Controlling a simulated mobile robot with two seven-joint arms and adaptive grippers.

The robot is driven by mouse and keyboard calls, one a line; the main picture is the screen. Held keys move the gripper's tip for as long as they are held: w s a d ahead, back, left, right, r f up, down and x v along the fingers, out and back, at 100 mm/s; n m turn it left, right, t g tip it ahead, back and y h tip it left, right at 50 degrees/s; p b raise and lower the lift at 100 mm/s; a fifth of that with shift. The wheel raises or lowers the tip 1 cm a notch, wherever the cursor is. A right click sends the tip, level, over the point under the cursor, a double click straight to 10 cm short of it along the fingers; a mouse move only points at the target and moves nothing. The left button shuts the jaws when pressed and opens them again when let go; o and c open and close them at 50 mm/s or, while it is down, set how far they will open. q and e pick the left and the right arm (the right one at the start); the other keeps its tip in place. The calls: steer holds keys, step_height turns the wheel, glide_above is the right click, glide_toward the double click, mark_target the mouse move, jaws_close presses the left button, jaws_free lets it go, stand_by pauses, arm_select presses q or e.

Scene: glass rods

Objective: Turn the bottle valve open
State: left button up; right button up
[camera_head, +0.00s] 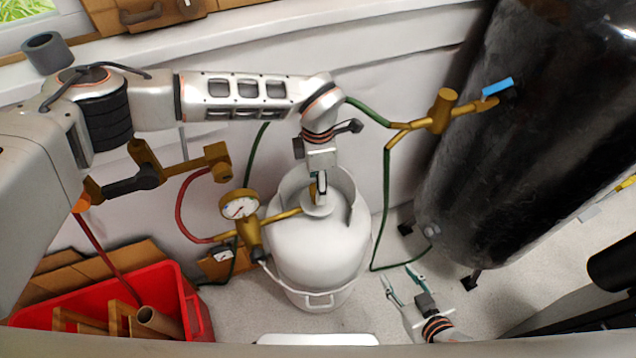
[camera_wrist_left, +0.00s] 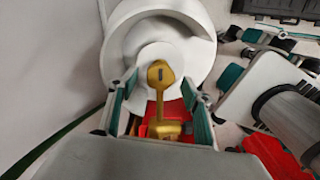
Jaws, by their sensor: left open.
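The white gas bottle (camera_head: 318,248) stands upright on the floor, mid-picture in the head view. It also shows in the left wrist view (camera_wrist_left: 198,45). A brass valve (camera_wrist_left: 159,76) with a flat, rounded head shows on its top in the left wrist view. My left gripper (camera_wrist_left: 158,88) is open, with one finger on each side of the brass valve. I cannot tell whether the fingers touch it. In the head view my left gripper (camera_head: 321,186) points down over the bottle's top and hides much of the valve. My right gripper (camera_head: 397,273) is open and empty, low and right of the bottle.
A brass regulator with a gauge (camera_head: 240,206) is at the bottle's left, with hoses. A large black tank (camera_head: 500,170) stands at the right, with a blue-handled valve (camera_head: 497,87). A red crate (camera_head: 196,310) is at lower left. Bare floor (camera_head: 395,250) lies between bottle and tank.

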arm_select(q)
steer(key=shift+f, duration=0.35)
steer(key=c, duration=1.1)
steer(key=n+p, duration=0.1)
steer(key=n, duration=0.4)
steer(key=shift+r+n, duration=0.1)
steer(key=shift+n, duration=0.3)
steer(key=n+p, duration=0.1)
steer(key=n, duration=0.4)
steer(key=shift+p, duration=0.3)
steer(key=n+p, duration=0.1)
steer(key=n, duration=0.5)
steer(key=shift+n, duration=0.4)
steer(key=n+p, duration=0.1)
steer(key=n, duration=0.5)
steer(key=shift+w+n, duration=0.1)
steer(key=shift+n, duration=0.2)
